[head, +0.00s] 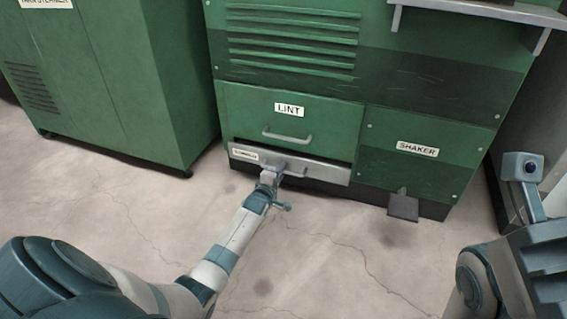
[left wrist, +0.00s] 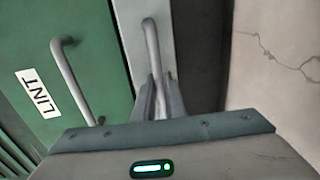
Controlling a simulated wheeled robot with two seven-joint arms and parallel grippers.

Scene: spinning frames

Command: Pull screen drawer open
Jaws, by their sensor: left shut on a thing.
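The screen drawer (head: 325,174) is a low light-grey front with a small white label, under the green LINT panel. A dark gap shows above its right part, so it stands slightly proud of the cabinet. My left gripper (head: 272,172) is at the middle of this front, shut on its bar handle (head: 297,172). In the left wrist view the handle (left wrist: 151,42) runs down between the fingers (left wrist: 160,103), beside the grey drawer front (left wrist: 131,25). The fingers hide part of the handle. My right arm shows at the right edge of the head view, but its gripper cannot be made out.
The LINT panel (head: 330,117) has its own handle (head: 287,136) just above. To the right is the SHAKER panel (head: 420,165) with a pedal (head: 403,207) sticking out low. Another green cabinet (head: 120,90) stands at left. The cracked concrete floor (head: 330,250) in front is clear.

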